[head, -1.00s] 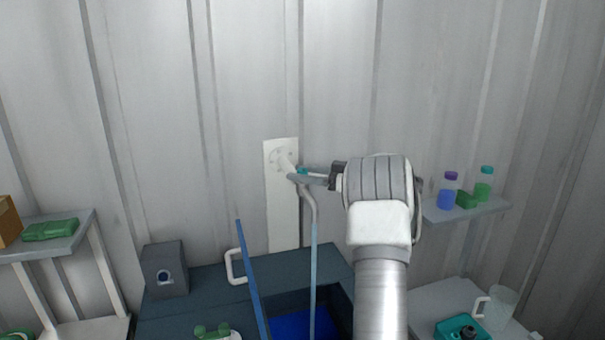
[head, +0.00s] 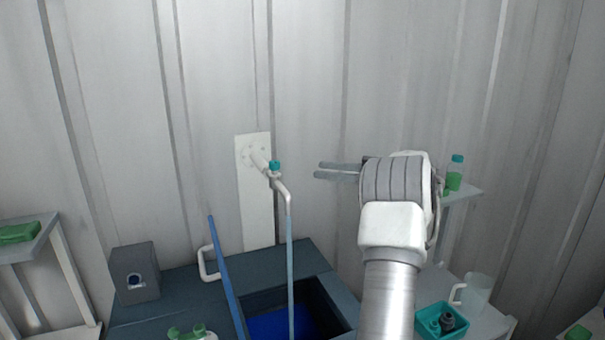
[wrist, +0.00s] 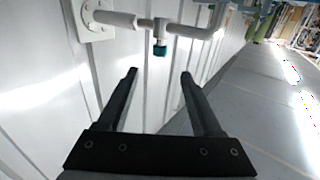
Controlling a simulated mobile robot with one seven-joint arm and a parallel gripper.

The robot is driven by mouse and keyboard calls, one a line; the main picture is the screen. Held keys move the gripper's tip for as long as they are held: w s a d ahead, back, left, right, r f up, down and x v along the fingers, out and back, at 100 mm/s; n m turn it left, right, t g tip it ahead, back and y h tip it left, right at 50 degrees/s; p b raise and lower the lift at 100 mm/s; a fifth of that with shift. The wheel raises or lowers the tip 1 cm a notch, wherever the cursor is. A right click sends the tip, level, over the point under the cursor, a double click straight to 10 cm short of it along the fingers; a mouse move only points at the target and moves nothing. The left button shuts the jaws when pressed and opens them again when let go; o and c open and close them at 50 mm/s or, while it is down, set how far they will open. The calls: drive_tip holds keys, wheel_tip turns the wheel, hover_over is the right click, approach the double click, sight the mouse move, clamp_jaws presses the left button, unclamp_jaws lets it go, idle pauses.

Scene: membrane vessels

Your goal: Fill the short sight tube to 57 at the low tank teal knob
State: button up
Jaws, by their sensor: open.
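The teal knob (head: 274,166) sits on a white tap on a pale wall plate (head: 254,215). It also shows in the wrist view (wrist: 159,50), just beyond the fingertips. The tap's grey spout (head: 287,194) bends down, and a thin pale blue column (head: 290,260), which looks like running liquid, drops from it into the dark tank (head: 255,252) with a blue inside. My gripper (head: 318,170) is open and empty, right of the knob and apart from it; its two fingers also show in the wrist view (wrist: 159,74). I cannot make out a sight tube reading.
A slanted blue bar (head: 226,275) and a white handle (head: 206,263) stand at the tank's left. A grey box (head: 134,273) is further left. A teal tray (head: 425,316) and a clear jug (head: 476,292) are at right, below a shelf with a green bottle (head: 455,173).

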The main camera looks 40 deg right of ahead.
drive_tip(key=shift+v, duration=1.8)
idle(4.9)
